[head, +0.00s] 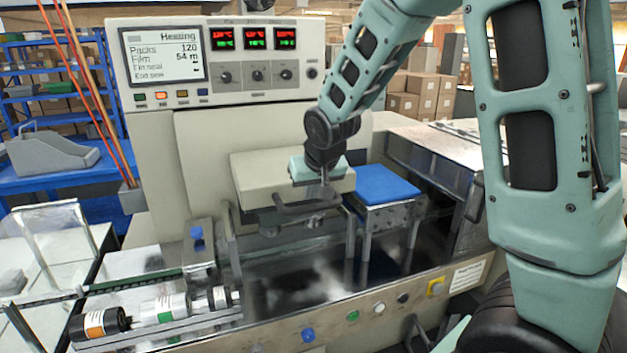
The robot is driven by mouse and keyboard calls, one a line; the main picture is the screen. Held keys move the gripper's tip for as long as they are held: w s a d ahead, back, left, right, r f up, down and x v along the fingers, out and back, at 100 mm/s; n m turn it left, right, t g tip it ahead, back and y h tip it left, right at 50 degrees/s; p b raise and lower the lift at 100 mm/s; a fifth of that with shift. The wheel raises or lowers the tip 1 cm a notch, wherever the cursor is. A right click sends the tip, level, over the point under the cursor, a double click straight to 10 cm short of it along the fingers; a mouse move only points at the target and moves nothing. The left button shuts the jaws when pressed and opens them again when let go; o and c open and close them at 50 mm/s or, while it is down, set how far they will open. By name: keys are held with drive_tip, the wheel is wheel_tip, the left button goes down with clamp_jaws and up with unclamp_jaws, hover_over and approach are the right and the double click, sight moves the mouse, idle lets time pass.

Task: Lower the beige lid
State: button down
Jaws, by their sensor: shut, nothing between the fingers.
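The beige lid (262,172) is a thick box-shaped cover on the wrapping machine, in the middle of the head view. Its top lies close to level, and metal parts (290,222) show beneath its front edge. A dark bar handle (292,208) sticks out from its front. My gripper (324,180) points down over the lid's right part, just above the handle. It is shut with nothing between its fingers. I cannot tell whether the fingertips touch the lid or handle. My wrist hides part of the lid's back right.
A blue pad (386,185) on a metal stand is just right of the lid. The control panel (208,60) rises behind. A front rail with buttons (353,315) crosses below. The dark bed (290,272) before the lid is clear.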

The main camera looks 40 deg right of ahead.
drive_tip(key=b+v, duration=0.2)
drive_tip(key=v, duration=0.9)
drive_tip(key=shift+d+r, duration=0.2)
drive_tip(key=shift+r, duration=0.1)
drive_tip(key=shift+w, duration=0.2)
drive_tip(key=s+a+f+n+g+y, duration=0.1)
drive_tip(key=s+a+f+n, duration=0.3)
drive_tip(key=a, duration=0.6)
drive_tip(key=s+a+f+n+g, duration=0.2)
drive_tip(key=s+a, duration=0.4)
drive_tip(key=s, duration=0.4)
drive_tip(key=s+a+f+n+g+y, duration=0.1)
drive_tip(key=s+a+f+n+g, duration=0.2)
drive_tip(key=s+a+f, duration=0.4)
drive_tip(key=s+n, duration=0.1)
drive_tip(key=s, duration=0.2)
drive_tip(key=shift+f+n, duration=0.2)
drive_tip(key=shift+n, duration=0.2)
